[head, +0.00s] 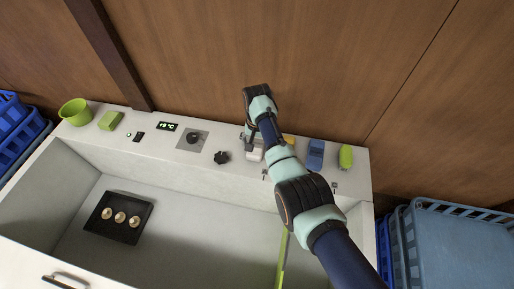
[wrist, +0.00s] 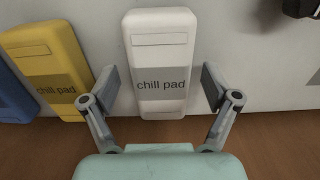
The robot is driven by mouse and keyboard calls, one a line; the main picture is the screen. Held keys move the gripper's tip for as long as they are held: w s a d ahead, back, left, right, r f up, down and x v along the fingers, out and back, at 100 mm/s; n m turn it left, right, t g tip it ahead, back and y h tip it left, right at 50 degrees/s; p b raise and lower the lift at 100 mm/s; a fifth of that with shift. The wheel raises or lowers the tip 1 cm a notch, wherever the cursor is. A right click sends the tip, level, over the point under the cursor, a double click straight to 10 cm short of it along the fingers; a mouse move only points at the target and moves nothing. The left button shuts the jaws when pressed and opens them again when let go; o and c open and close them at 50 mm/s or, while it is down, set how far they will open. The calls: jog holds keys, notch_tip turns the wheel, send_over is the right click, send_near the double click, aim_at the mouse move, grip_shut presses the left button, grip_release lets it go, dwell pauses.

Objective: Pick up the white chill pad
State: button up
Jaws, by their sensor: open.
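The white chill pad (wrist: 160,40) lies on the pale ledge in the wrist view, with a grey label band reading "chill pad". In the head view the white chill pad (head: 254,155) is partly hidden by my arm. My gripper (wrist: 158,84) is open, with one finger on each side of the pad's near end. Gaps show between the pad and both fingers. In the head view my gripper is mostly hidden behind my wrist.
A yellow chill pad (wrist: 50,62) lies left of the white one, and a blue pad (head: 315,154) lies beyond it. A black knob (head: 221,157) is on the ledge. The sunken bin holds a black tray (head: 105,233) with three mushrooms. A wooden wall (head: 330,60) stands behind.

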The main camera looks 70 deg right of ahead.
aim_at(257, 143)
jog(key=shift+r, duration=0.1)
jog(key=shift+c, duration=0.3)
jog(key=c, duration=1.3)
notch_tip(257, 143, up, 20)
jog(key=p, duration=0.7)
jog(key=shift+c, duration=0.2)
